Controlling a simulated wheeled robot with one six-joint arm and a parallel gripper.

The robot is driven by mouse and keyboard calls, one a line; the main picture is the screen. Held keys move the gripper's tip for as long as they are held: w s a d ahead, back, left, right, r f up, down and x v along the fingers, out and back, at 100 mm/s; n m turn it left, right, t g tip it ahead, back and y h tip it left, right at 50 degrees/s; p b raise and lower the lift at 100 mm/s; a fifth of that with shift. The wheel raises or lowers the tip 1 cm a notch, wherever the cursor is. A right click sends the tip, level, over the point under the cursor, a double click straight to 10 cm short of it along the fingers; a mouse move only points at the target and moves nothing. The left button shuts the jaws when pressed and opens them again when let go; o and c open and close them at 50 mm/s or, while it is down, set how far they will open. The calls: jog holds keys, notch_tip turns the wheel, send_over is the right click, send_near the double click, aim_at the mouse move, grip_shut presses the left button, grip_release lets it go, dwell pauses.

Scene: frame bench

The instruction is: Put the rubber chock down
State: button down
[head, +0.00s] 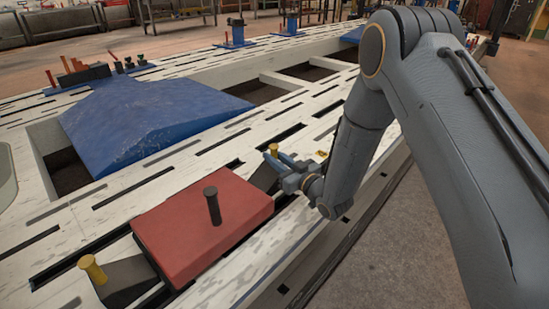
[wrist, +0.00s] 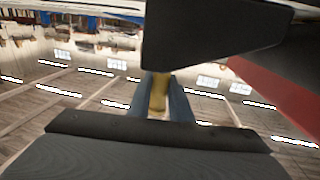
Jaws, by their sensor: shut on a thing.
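My gripper (head: 281,158), with blue fingers, is shut on the yellow peg of a dark rubber chock (head: 263,178), at the far right end of the red block (head: 205,235). In the wrist view the peg (wrist: 158,95) stands between the fingers, and the dark chock body (wrist: 215,35) fills the upper middle. The red block shows at its right edge (wrist: 290,100). I cannot tell whether the chock touches the block or rests on the bench. A second dark chock (head: 127,279) with a yellow peg (head: 92,268) lies at the block's near left end.
The pale slotted bench (head: 110,205) carries the red block, which has an upright dark peg (head: 212,205). A blue sloped panel (head: 150,118) lies behind over a frame opening. Bare bench lies between panel and block. The bench's edge drops to the floor (head: 375,245) at right.

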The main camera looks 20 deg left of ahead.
jog(key=c, duration=1.6)
grip_release()
jog(key=shift+r, duration=0.15)
jog(key=p+v, duration=0.3)
jog(key=v, duration=0.9)
jog(key=s+d+r+m+g+h, duration=0.1)
jog(key=s+d+r+g+h, duration=0.2)
jog(key=s, duration=0.7)
jog(key=s+d+r+m+g+h, duration=0.2)
jog(key=s+d+h, duration=0.4)
jog(key=s, duration=0.4)
jog(key=s+d+r+m+g+h, duration=0.1)
jog(key=s+d+r+g+h, duration=0.3)
jog(key=s, duration=0.6)
jog(key=shift+d+r+m+h, duration=0.3)
jog(key=shift+r+m+h, duration=0.1)
jog(key=shift+h, duration=0.5)
